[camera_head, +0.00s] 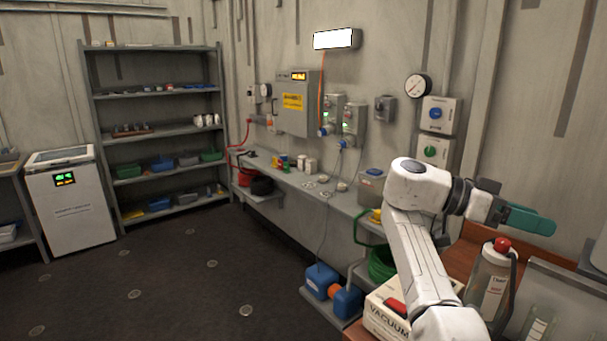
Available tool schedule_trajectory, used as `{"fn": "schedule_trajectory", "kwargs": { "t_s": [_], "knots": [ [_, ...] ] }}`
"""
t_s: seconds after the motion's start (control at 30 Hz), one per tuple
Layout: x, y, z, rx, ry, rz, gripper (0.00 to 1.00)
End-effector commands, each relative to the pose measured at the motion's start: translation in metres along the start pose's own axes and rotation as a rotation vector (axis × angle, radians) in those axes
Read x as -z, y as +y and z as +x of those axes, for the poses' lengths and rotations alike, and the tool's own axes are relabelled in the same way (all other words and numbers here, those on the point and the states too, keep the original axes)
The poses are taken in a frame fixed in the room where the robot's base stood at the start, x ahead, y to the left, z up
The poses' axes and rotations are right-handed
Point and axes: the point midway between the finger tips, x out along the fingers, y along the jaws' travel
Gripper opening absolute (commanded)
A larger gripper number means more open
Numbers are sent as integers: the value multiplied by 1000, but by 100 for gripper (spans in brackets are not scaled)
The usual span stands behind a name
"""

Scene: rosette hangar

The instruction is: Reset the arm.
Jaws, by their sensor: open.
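My arm rises from the bottom right, bends at its white elbow and reaches right. My gripper (545,226), with teal fingers, is at its end, pointing right. It is open with nothing seen between the fingers, though they overlap in this view. It appears above and right of a clear bottle with a red cap (491,277). I cannot tell how far apart they are.
A grey wall bench (330,200) holds small containers. A box marked VACUUM (383,318), a green coil (381,262) and blue containers (321,278) are near my arm. A shelf rack (160,133) and white cabinet (72,208) stand left. The dark floor (170,275) is clear.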

Motion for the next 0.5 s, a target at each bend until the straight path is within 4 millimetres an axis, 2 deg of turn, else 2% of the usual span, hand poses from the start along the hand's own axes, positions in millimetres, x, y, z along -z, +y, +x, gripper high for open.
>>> {"fn": "schedule_trajectory", "kwargs": {
  "t_s": [0.17, 0.33, 0.5],
  "knots": [
    [-58, -6, 27, 67, -91, -119, 56],
    [-140, -6, 62, 197, -215, -290, 56],
    [-222, 5, 90, 389, -327, -474, 56]
  ]
}}
